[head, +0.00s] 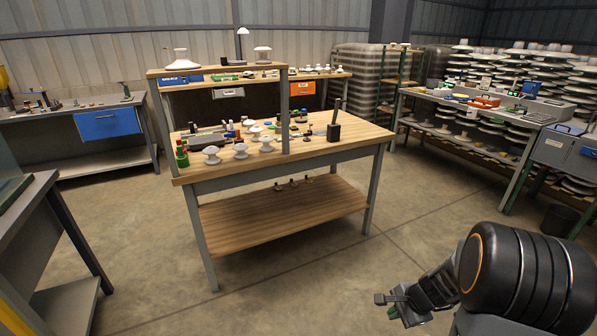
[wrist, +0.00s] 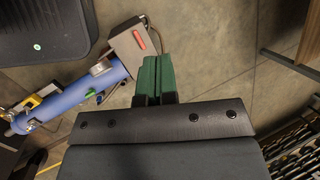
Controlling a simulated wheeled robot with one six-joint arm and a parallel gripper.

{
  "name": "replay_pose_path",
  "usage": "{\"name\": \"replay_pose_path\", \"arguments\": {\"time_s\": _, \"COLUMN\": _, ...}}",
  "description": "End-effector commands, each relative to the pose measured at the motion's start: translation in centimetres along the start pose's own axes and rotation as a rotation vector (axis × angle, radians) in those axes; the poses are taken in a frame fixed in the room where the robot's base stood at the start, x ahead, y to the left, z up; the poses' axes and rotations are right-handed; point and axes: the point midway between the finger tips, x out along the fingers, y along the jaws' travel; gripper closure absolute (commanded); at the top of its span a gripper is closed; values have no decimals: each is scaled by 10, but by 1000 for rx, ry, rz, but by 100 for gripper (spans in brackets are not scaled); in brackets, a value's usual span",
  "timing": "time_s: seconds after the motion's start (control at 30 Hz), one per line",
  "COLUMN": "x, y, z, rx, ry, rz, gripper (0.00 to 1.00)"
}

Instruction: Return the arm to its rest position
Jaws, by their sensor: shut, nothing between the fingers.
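My gripper (head: 393,304) is at the lower right of the head view, held over the bare floor and well apart from the workbench. Part of my dark arm (head: 520,275) shows beside it. In the wrist view my gripper (wrist: 155,75) shows two green fingers lying together, shut with nothing between them.
A wooden workbench (head: 340,146) holding several white insulators (head: 240,151) stands in the middle. A grey bench (head: 85,112) stands at the left. A long bench (head: 500,112) with stacked insulators stands at the right. The concrete floor (head: 330,270) between is clear.

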Motion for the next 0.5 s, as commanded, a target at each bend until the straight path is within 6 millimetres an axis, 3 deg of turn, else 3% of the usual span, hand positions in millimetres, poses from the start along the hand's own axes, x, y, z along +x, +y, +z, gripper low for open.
{"name": "replay_pose_path", "arguments": {"time_s": 0.03, "x": -52, "y": -20, "z": 29, "rx": -132, "ry": 11, "rz": 1, "gripper": 100}}
{"name": "replay_pose_path", "arguments": {"time_s": 0.2, "x": -160, "y": -45, "z": 107, "rx": -581, "ry": 58, "rz": 46, "gripper": 100}}
{"name": "replay_pose_path", "arguments": {"time_s": 0.3, "x": -217, "y": -48, "z": 145, "rx": -821, "ry": 101, "rz": 80, "gripper": 100}}
{"name": "replay_pose_path", "arguments": {"time_s": 0.5, "x": -296, "y": -42, "z": 192, "rx": -1167, "ry": 193, "rz": 143, "gripper": 100}}
